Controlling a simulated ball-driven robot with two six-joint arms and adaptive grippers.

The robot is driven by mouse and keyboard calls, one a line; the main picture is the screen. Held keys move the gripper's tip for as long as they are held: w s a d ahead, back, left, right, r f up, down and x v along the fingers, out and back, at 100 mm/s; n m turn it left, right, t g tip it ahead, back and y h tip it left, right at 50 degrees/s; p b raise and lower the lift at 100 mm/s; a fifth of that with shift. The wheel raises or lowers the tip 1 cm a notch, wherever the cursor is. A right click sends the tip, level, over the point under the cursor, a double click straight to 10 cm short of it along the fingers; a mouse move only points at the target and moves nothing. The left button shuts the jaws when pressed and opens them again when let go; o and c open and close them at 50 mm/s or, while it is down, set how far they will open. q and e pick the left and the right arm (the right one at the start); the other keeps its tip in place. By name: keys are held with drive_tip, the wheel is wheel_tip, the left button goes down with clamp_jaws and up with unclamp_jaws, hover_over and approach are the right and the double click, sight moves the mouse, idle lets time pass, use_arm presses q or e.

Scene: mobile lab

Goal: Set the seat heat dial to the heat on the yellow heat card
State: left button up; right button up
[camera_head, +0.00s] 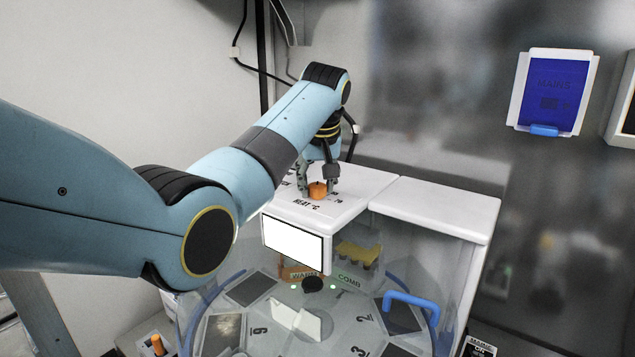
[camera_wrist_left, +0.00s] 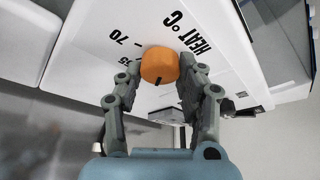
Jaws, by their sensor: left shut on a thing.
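The seat heat dial (camera_head: 317,190) is an orange round knob on the white top of the machine, beside black "HEAT °C" lettering. My left gripper (camera_head: 318,183) reaches down from above and is shut on the dial, one finger on each side. In the left wrist view the dial (camera_wrist_left: 159,63) sits between the fingertips, with a dark pointer mark low on its rim. A "70" and another number, hard to read, are printed beside it; the gripper hides part of the scale. I cannot make out a yellow heat card. My right gripper is out of view.
Below the dial is a blank white panel (camera_head: 292,243). The clear-walled chamber holds a numbered carousel, a yellow comb-like piece (camera_head: 357,253) and a blue handle (camera_head: 411,301). A blue framed card (camera_head: 555,92) hangs on the metal wall. The white lid (camera_head: 437,205) at right is bare.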

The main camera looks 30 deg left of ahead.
use_arm(q)
drive_tip(key=m+h, duration=0.1)
drive_tip(key=m, duration=0.2)
drive_tip(key=shift+m+t, duration=0.3)
drive_tip(key=shift+t, duration=0.1)
drive_tip(key=m+h, duration=0.1)
drive_tip(key=m, duration=0.2)
drive_tip(key=shift+a+m+h, duration=0.1)
drive_tip(key=shift+m+h, duration=0.2)
drive_tip(key=m+h, duration=0.1)
drive_tip(key=m, duration=0.2)
drive_tip(key=shift+r+m, duration=0.1)
drive_tip(key=shift+m, duration=0.3)
drive_tip(key=m+h, duration=0.1)
drive_tip(key=m, duration=0.2)
drive_tip(key=shift+m+g+h, duration=0.3)
drive_tip(key=shift+g+h, duration=0.1)
drive_tip(key=m+h+b, duration=0.1)
drive_tip(key=m, duration=0.2)
drive_tip(key=shift+g, duration=0.4)
drive_tip(key=shift+m+g+h+b, duration=0.3)
drive_tip(key=shift+m+g+b, duration=0.5)
drive_tip(key=shift+m, duration=1)
drive_tip(key=shift+m+b, duration=0.3)
drive_tip(key=o, duration=1.2)
drive_tip(key=shift+c, duration=0.2)
